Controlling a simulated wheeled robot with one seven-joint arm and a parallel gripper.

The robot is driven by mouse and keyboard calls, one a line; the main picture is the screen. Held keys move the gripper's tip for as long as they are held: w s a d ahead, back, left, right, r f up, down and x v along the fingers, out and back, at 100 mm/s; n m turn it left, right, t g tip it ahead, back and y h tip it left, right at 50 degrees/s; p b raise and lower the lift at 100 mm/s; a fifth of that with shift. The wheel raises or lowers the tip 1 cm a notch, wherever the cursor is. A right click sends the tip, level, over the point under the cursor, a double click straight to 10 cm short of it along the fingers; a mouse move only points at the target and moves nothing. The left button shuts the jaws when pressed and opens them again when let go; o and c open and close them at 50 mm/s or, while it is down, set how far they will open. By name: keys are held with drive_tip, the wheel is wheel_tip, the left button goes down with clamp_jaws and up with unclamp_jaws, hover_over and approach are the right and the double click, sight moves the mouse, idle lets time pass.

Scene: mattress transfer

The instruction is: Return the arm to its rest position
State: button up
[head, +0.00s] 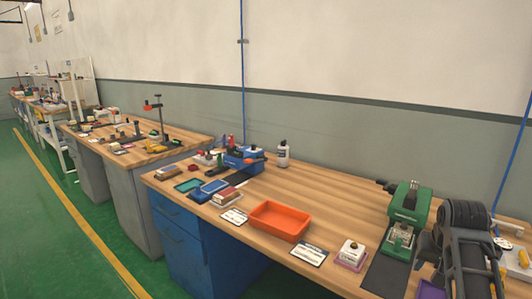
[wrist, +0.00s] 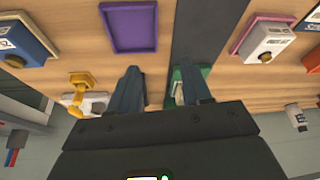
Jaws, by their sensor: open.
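My gripper (wrist: 159,74) shows in the wrist view with its two dark fingers spread apart and nothing between them. It is above the wooden bench top (wrist: 75,45). A green device (wrist: 199,77) is partly hidden behind the right finger. A purple tray (wrist: 129,28) lies beyond the fingertips. In the head view, dark links at the lower right look like my arm and hide part of the bench there; the fingertips cannot be made out in that view.
In the head view, an orange tray (head: 279,221) sits on the bench near its front edge. A green machine (head: 409,206) stands right of it, and a white block (head: 351,250) lies between. A white bottle (head: 283,153) stands at the back. The bench middle is clear.

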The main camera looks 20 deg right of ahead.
drive_tip(key=shift+s+a+f, duration=0.35)
drive_tip(key=shift+a+f, duration=0.25)
drive_tip(key=shift+f, duration=0.25)
drive_tip(key=s+a+f+n+t, duration=0.35)
drive_tip(key=s+a, duration=0.35)
drive_tip(key=a, duration=0.3)
drive_tip(key=s+a+f+n+t, duration=0.3)
drive_tip(key=s+a+f, duration=0.2)
drive_tip(key=s+a, duration=0.4)
drive_tip(key=s+a+r+n+t+y, duration=0.3)
drive_tip(key=s+a+r+t, duration=0.2)
drive_tip(key=s+a+r, duration=1)
wheel_tip(320, 180, up, 2)
drive_tip(key=shift+s+r, duration=0.15)
drive_tip(key=shift+s, duration=0.55)
